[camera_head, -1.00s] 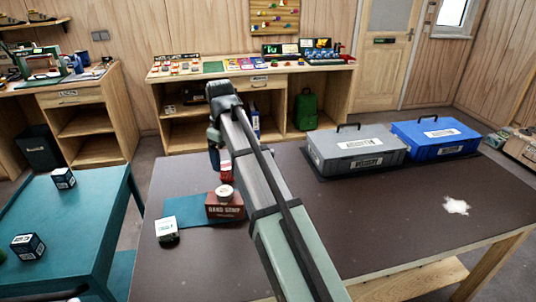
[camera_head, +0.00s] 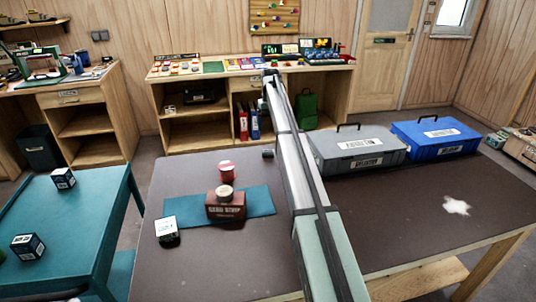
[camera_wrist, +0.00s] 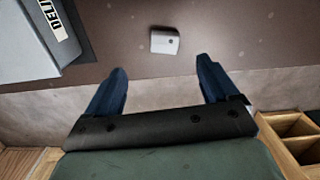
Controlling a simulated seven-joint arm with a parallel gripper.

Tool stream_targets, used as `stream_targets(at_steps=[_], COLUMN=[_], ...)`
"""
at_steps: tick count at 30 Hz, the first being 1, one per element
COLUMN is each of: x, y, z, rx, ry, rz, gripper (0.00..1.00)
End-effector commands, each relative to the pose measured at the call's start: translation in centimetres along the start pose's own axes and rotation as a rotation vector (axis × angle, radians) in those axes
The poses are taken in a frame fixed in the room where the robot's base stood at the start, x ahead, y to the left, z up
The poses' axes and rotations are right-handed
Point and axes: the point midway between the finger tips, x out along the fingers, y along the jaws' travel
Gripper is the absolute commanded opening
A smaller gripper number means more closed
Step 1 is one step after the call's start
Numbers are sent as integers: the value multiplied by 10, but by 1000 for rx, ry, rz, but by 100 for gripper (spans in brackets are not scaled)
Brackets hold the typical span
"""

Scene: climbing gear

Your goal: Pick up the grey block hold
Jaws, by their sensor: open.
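The grey block hold (camera_wrist: 164,42) is a small light-grey block with a dark dot on its face. It lies on the brown table top (camera_wrist: 225,35) near the table's edge, in the wrist view. In the head view my gripper is mostly hidden behind my arm.
A grey case (camera_head: 358,150) and a blue case (camera_head: 435,137) stand at the table's back right; the grey one shows left of the block in the wrist view. A red-brown box (camera_head: 226,205) on a teal mat (camera_head: 262,200), a red tin (camera_head: 227,172) and a white-topped box (camera_head: 167,231) stand left.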

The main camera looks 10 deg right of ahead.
Motion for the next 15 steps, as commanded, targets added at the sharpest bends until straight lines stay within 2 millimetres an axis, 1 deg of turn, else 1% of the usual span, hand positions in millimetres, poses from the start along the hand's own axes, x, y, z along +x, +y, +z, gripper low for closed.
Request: stream_targets(at_steps=[1,9,15], x=[-1,-1,6], y=[1,1,1], z=[-5,-8,-8], rx=[43,238,273], ry=[10,41,40], rz=[2,2,1], gripper=[87,87,87])
